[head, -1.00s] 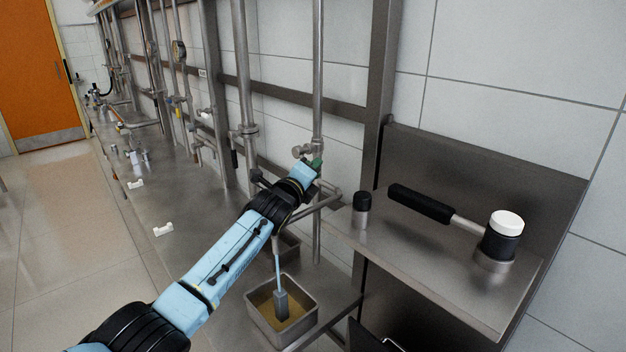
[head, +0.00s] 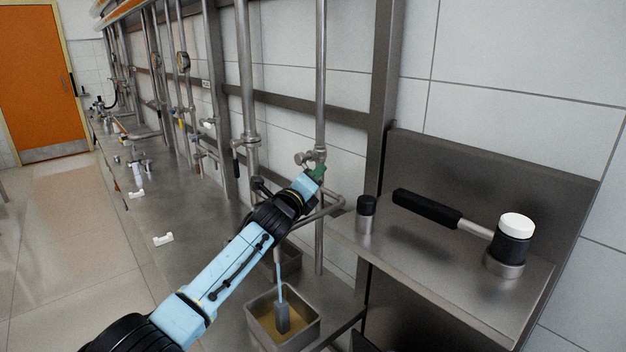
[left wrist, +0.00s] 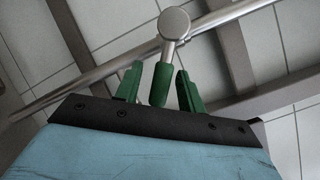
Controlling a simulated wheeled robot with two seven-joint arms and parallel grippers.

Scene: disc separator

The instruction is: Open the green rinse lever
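The rinse lever (left wrist: 161,84) is a short green grip below a round metal valve knob (left wrist: 174,24) on a pipe. In the left wrist view it lies between the two green fingers of my left gripper (left wrist: 158,88). A gap shows on each side of the lever, so the fingers are open around it, apart from it in this view. In the head view my left gripper (head: 316,174) is at the pipe valve (head: 304,158). The lever cannot be told apart from the green fingers there. My right gripper is not in view.
A steel shelf (head: 440,262) at the right holds a hammer-like tool with a black handle (head: 425,206) and a black post (head: 365,207). A square steel basin (head: 262,334) is below my left arm. Upright pipes (head: 245,80) stand left of the gripper.

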